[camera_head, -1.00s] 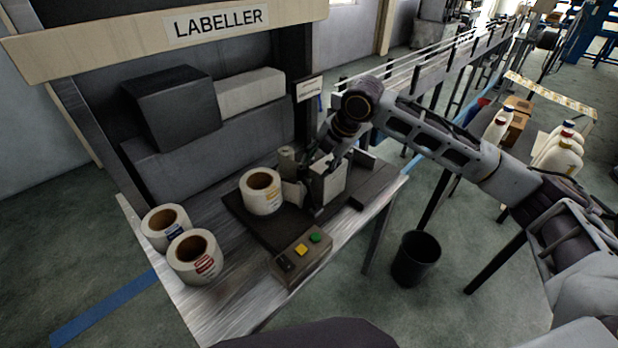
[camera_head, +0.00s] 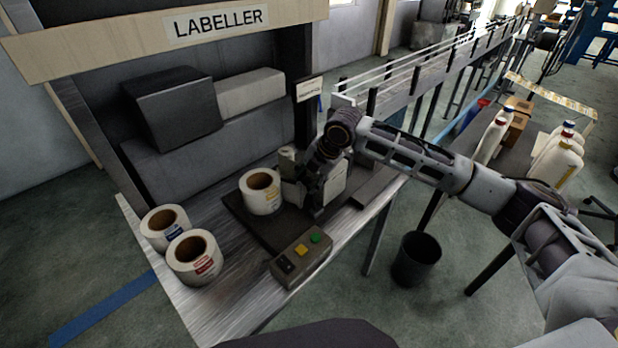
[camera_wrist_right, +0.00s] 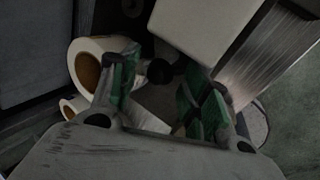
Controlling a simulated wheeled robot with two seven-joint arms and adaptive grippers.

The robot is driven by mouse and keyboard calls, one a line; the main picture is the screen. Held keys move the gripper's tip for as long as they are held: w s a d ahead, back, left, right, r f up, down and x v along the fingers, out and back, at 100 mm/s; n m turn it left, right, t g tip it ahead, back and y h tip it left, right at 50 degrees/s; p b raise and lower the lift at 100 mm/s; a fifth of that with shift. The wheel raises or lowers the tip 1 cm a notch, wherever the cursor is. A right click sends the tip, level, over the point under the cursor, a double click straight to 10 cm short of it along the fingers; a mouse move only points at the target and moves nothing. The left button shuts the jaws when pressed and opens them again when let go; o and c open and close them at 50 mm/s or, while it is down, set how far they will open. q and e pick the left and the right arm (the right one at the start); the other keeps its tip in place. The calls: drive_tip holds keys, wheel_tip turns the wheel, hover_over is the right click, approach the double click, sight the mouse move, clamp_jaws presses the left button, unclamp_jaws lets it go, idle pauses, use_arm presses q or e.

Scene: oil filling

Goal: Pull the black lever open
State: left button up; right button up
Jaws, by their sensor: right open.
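The labeller's small block unit (camera_head: 334,186) stands on the dark base plate (camera_head: 238,214), beside a white label roll (camera_head: 256,199). My right gripper (camera_head: 300,190) is between the roll and the block, mostly hidden behind its own wrist. In the right wrist view the gripper (camera_wrist_right: 161,84) is open, with green pads on its fingers. A dark round knob (camera_wrist_right: 159,71), which looks like the end of the black lever, shows between the fingertips. I cannot tell whether the fingers touch it. The lever is hidden in the head view. My left gripper is not in view.
Two spare label rolls (camera_head: 195,257) sit at the bench's left end. A control box (camera_head: 301,256) with yellow and green buttons is at the front edge. A black bin (camera_head: 416,258) stands on the floor. A conveyor (camera_head: 425,75) runs behind.

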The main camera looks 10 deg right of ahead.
clamp_jaws()
idle(0.5)
